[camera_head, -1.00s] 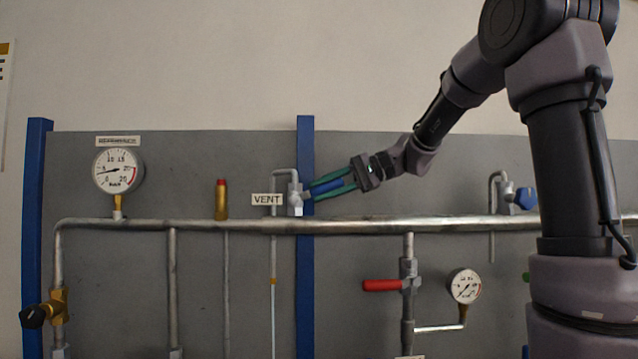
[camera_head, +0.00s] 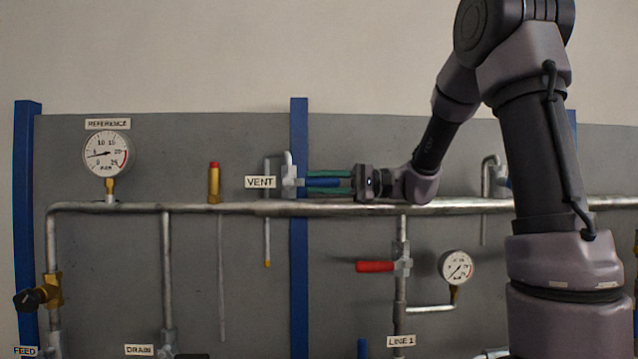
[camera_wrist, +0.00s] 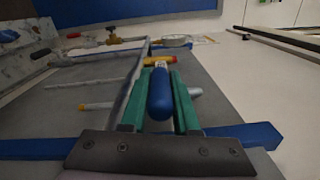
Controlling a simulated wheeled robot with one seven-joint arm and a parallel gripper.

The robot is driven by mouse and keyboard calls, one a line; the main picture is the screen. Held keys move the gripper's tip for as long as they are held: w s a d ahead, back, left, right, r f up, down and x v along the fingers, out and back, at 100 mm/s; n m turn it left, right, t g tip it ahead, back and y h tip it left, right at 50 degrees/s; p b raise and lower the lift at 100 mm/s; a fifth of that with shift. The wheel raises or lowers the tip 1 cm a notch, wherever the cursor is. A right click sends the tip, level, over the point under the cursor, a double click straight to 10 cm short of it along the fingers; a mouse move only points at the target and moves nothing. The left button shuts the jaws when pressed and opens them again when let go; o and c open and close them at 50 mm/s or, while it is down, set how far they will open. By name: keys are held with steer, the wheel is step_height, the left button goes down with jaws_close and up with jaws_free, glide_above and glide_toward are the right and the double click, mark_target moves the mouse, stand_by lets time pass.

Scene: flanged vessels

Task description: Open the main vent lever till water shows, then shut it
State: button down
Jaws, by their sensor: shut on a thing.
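The main vent lever has a blue handle (camera_head: 323,183) on a grey valve body (camera_head: 289,181), right of the VENT label (camera_head: 260,182). The handle lies about level, pointing right. My gripper (camera_head: 312,183) has its green fingers above and below the handle and is shut on it. In the wrist view the blue handle (camera_wrist: 160,95) sits between the two green fingers. The vent's thin outlet tube (camera_head: 267,225) hangs below the label and ends in an orange tip (camera_head: 267,264). No stream shows below the tip.
A thick horizontal pipe (camera_head: 250,209) runs just below my gripper. A blue post (camera_head: 299,270) stands behind the vent valve. A red lever (camera_head: 375,267) and a small gauge (camera_head: 457,267) are lower right. The reference gauge (camera_head: 107,154) is at left.

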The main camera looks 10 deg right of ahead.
steer(key=c, duration=0.7)
jaws_free()
steer(key=shift+o, duration=0.2)
steer(key=d, duration=1)
steer(key=shift+s+d, duration=0.2)
steer(key=shift+d, duration=0.15)
steer(key=shift+s+f, duration=0.1)
steer(key=shift+f, duration=0.05)
